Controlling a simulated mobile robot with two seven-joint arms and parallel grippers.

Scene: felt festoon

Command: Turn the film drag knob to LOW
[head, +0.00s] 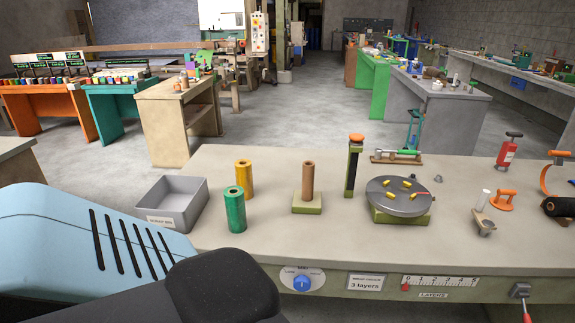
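The film drag knob (302,283) is a round blue knob on a pale oval dial plate (318,284). It is on the front face of the workbench, low in the middle of the head view. The plate carries small lettering, with what looks like LOW at its left; the rest is too small to read surely. I cannot tell where the knob's pointer stands. My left arm, pale blue and black, fills the lower left, and its black part lies left of the knob. No fingertips of my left gripper show. My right gripper is not in view.
The workbench (263,163) holds a grey bin (180,205), a yellow roll (244,180), a green roll (234,210), a brown post (308,180) and a round turntable (385,201). Right of the knob are a "3 layers" card (366,283), a layers scale (440,281) and a red-handled lever (523,298).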

